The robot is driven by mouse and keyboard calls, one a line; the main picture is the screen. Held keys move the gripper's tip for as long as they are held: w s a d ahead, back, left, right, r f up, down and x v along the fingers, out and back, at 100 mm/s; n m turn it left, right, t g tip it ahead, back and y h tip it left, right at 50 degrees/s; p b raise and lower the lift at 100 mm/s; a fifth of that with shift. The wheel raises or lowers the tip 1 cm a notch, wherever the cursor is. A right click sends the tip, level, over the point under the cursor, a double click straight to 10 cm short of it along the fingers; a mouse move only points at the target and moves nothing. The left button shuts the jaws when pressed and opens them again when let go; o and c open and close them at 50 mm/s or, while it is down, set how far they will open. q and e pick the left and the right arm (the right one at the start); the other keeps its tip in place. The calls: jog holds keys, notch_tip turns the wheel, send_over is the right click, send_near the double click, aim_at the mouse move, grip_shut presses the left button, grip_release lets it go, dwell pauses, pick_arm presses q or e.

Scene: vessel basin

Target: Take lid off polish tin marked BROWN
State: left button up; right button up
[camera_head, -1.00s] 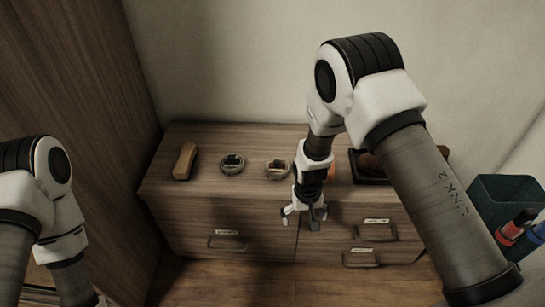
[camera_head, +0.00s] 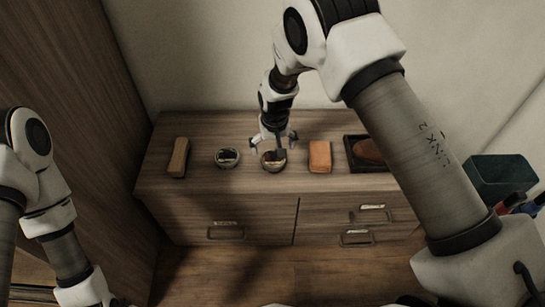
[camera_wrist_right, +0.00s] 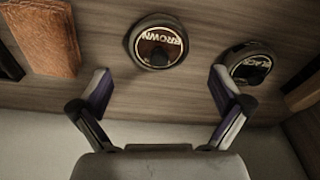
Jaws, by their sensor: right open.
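The round tin marked BROWN (camera_wrist_right: 158,42) sits lid up on the cabinet top, its label readable in the right wrist view. In the head view it is the right one of two tins (camera_head: 273,164), partly behind my gripper. My right gripper (camera_head: 273,143) is open and empty above it. In the wrist view its fingers (camera_wrist_right: 161,84) are spread, with the tin beyond them, apart from both. The other tin (camera_head: 228,158) stands to the left; its label (camera_wrist_right: 250,66) appears to read BLACK. My left gripper is out of frame.
A tan brush or block (camera_head: 178,157) lies at the left of the wooden cabinet (camera_head: 170,205). An orange block (camera_head: 320,156) lies right of the BROWN tin, then a dark tray (camera_head: 354,162) with a brown item. A dark bin (camera_head: 500,178) stands at far right.

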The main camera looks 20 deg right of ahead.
aim_at(273, 155)
jog(key=f, duration=0.4)
jog(key=shift+w+d+f+b, duration=0.1)
jog(key=shift+w+b, duration=0.15)
jog(key=shift+b, duration=0.15)
jog(key=shift+s+r, duration=0.1)
jog(key=shift+r, duration=0.1)
jog(key=c, duration=1.2)
jog(key=shift+s+f, duration=0.1)
jog(key=shift+c, duration=0.9)
